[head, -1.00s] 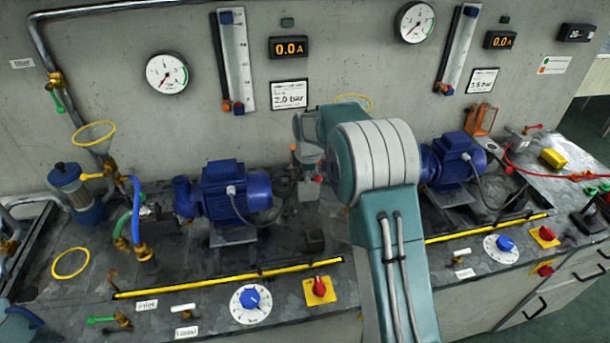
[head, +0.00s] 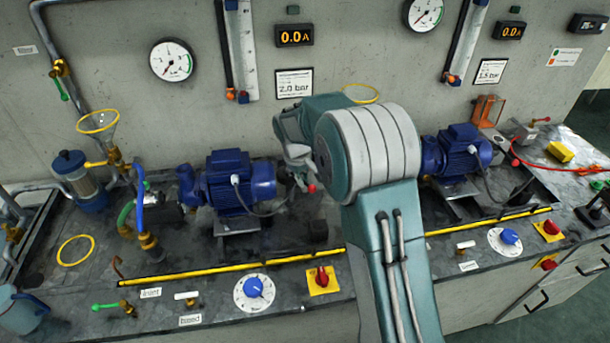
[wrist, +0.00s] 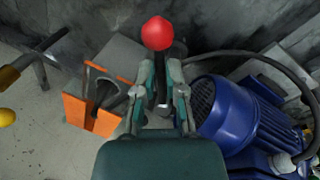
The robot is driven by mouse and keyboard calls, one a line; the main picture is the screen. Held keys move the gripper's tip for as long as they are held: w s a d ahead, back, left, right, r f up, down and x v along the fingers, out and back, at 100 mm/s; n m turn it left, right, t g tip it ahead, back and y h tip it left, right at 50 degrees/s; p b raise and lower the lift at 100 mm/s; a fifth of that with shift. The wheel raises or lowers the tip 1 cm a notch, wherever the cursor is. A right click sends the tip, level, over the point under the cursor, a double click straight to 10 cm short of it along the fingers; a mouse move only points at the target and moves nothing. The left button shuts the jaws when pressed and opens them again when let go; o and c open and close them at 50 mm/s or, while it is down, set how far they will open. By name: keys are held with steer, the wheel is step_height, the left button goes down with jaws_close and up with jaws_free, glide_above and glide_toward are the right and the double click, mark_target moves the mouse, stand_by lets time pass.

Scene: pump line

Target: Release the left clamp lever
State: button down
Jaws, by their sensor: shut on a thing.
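The clamp lever (wrist: 161,66) is a dark handle with a red ball knob (wrist: 157,33), seen upright in the wrist view. My gripper (wrist: 160,88) is shut on the lever below the knob, with one finger on each side. In the head view the red knob (head: 311,188) shows just beside the gripper, which is mostly hidden behind my own arm. The lever's base is hidden by the gripper.
A blue pump motor (head: 238,188) stands left of the gripper in the head view; it also shows close on the right in the wrist view (wrist: 232,112). A dark cable (wrist: 262,58) curves behind it. A yellow rail (head: 220,266) runs along the bench front.

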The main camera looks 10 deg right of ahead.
steer(key=shift+s+a+f+m+g, duration=0.1)
steer(key=shift+s+a+m+g, duration=0.15)
steer(key=shift+a+m, duration=0.55)
steer(key=shift+s+a+r+m+g, duration=0.1)
steer(key=shift+s+a+m+g, duration=0.15)
steer(key=shift+m, duration=1.1)
steer(key=shift+s+a+f+m+g, duration=0.1)
steer(key=shift+s+a+m+g, duration=0.1)
steer(key=shift+a+m, duration=0.65)
steer(key=shift+d, duration=0.15)
steer(key=c, duration=1)
jaws_free()
step_height(320, 180, up, 12)
steer(key=a, duration=0.2)
steer(key=shift+a, duration=0.35)
